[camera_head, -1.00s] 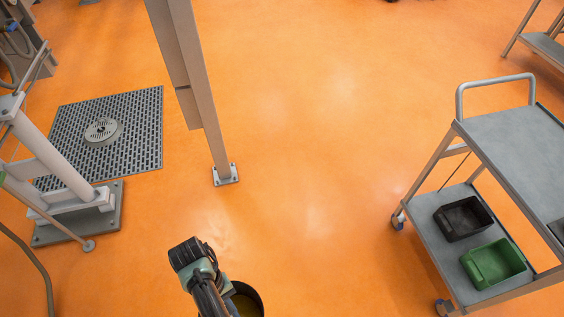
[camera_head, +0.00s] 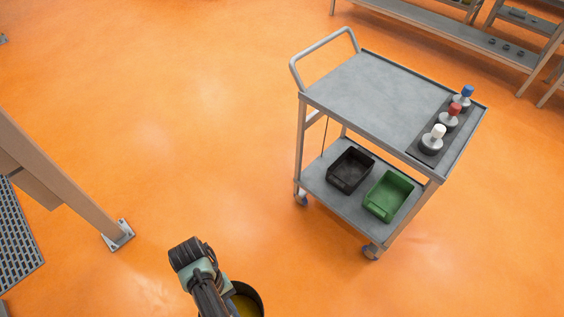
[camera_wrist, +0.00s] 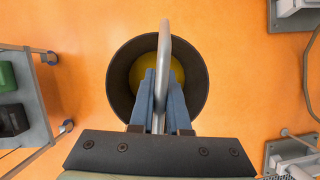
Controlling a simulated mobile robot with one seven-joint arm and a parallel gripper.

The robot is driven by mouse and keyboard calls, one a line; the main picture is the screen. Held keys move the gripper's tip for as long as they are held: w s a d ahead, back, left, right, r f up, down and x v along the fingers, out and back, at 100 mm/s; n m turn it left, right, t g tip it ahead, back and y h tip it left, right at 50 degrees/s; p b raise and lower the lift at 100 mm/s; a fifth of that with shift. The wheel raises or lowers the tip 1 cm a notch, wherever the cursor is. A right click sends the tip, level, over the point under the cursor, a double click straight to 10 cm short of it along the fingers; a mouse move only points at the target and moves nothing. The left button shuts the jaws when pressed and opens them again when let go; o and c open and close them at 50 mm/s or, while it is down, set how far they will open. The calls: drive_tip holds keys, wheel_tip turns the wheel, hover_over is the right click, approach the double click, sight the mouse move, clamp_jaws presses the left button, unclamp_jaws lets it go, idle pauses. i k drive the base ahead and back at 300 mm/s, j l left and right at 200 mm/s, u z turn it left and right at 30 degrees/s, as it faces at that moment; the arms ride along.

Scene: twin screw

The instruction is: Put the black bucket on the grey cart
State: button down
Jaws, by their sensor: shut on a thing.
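The black bucket (camera_wrist: 121,82) fills the middle of the wrist view, upright, with something yellow inside it. My gripper (camera_wrist: 158,82) is shut on its grey handle, which stands up between the two blue fingers. In the head view the bucket (camera_head: 256,292) shows at the bottom edge, partly hidden behind my arm; the fingers are out of sight there. The grey cart (camera_head: 360,95) stands right of centre in the head view, apart from the bucket, with a push handle at its left end. A part of it (camera_wrist: 35,118) shows at the left in the wrist view.
The cart's top is bare except for a dark strip with white, red and blue-topped items (camera_head: 440,135) at its right. Its lower shelf holds a black bin (camera_head: 350,170) and a green bin (camera_head: 388,195). A post (camera_head: 60,180) stands at left. Orange floor lies clear between.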

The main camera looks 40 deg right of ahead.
sight(371, 89)
drive_tip(key=z, duration=1.05)
drive_tip(key=i+j+z, duration=0.2)
drive_tip(key=i, duration=0.15)
drive_tip(key=i+z, duration=0.25)
drive_tip(key=i, duration=0.15)
